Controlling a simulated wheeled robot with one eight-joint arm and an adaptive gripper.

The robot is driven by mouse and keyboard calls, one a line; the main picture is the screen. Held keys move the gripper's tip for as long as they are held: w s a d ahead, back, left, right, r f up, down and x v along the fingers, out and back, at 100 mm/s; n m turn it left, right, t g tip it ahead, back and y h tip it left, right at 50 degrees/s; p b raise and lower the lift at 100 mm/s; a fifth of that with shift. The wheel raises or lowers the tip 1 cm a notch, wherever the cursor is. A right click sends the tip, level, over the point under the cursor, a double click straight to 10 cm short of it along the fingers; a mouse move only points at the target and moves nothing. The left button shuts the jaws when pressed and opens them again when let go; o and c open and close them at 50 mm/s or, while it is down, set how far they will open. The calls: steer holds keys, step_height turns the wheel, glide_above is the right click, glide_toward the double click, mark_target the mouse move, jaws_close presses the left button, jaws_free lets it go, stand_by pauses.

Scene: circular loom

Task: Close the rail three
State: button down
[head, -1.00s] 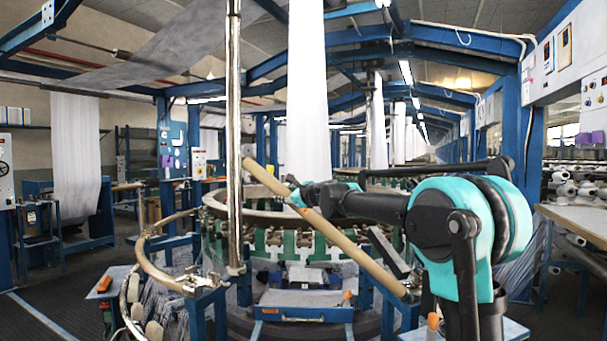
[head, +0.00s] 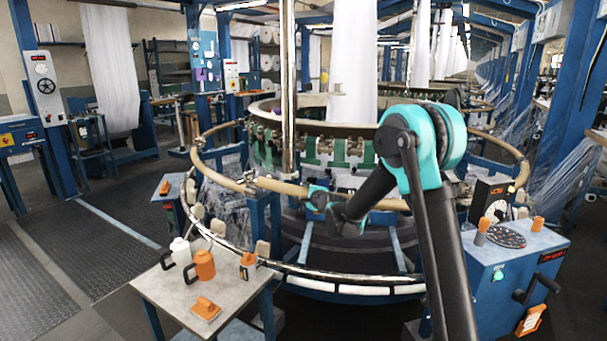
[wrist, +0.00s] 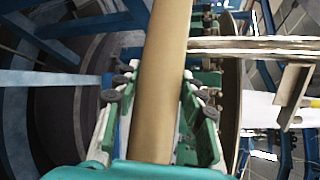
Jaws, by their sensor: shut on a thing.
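The rail (head: 280,187) is a tan curved bar at the front of the circular loom. In the head view it lies nearly level, roughly in line with the loom's ring rail (head: 222,176) at its left end. My gripper (head: 318,198) is shut on it near its middle, and my arm hides part of its right side. I cannot tell whether the rail's right end touches the ring.
A grey table (head: 150,287) with white and orange jugs stands at front left. A blue control cabinet (head: 515,275) stands at right. A lower metal ring (head: 330,272) curves across the front. A chrome post (head: 289,90) rises behind the rail. The floor at left is clear.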

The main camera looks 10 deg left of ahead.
steer(key=shift+n+h, duration=0.3)
steer(key=shift+n, duration=0.1)
steer(key=shift+s+f, duration=0.15)
steer(key=shift+f, duration=2.45)
steer(key=c, duration=0.9)
jaws_free()
steer(key=shift+f, duration=0.15)
steer(key=v, duration=1.1)
steer(key=shift+s+d+r, duration=0.25)
steer(key=shift+d, duration=0.1)
